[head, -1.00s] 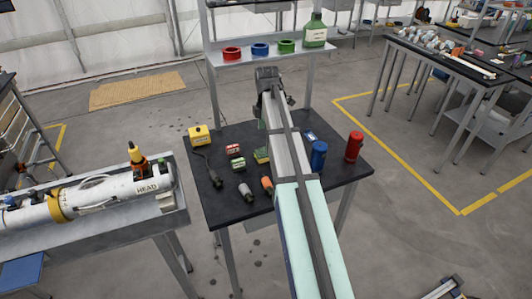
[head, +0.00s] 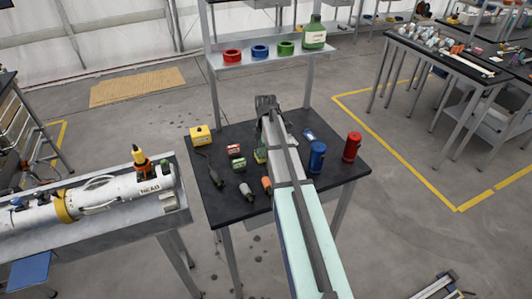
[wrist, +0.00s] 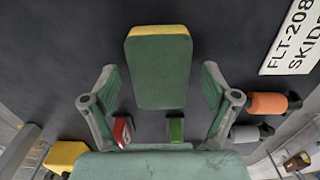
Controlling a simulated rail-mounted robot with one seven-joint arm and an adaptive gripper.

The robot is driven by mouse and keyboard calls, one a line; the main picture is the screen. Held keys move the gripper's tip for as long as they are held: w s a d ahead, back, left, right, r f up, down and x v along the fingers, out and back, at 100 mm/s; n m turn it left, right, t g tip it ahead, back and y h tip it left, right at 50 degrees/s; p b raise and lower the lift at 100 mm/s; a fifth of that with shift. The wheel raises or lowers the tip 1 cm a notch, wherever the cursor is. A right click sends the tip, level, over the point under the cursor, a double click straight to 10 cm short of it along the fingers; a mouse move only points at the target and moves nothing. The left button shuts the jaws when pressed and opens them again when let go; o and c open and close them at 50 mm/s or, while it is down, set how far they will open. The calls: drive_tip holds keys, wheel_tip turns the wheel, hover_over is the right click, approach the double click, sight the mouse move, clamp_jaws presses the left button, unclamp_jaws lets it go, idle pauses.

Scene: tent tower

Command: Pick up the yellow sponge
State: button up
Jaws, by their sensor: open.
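The sponge (wrist: 158,72) has a green top face and a yellow edge. In the wrist view it lies on the dark tabletop, between and slightly beyond my fingertips. In the head view only a sliver of the sponge (head: 260,155) shows beside my arm, which hides the rest. My gripper (wrist: 158,82) is open, one finger on each side of the sponge, with a visible gap on both sides. Its height above the sponge is hard to tell. In the head view my wrist covers the fingers.
On the black table (head: 225,210) are a yellow box (head: 201,135), a red block (head: 235,150), a green block (head: 238,164), an orange-ended cylinder (head: 267,185), a blue can (head: 317,156) and a red can (head: 352,147). A shelf (head: 235,62) with coloured rings stands behind.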

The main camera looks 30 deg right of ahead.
drive_tip(key=shift+f, duration=0.25)
drive_tip(key=c, duration=0.8)
drive_tip(key=shift+r, duration=0.15)
wheel_tip(320, 180, up, 20)
drive_tip(key=b, duration=0.4)
drive_tip(key=shift+b, duration=0.3)
drive_tip(key=c, duration=0.3)
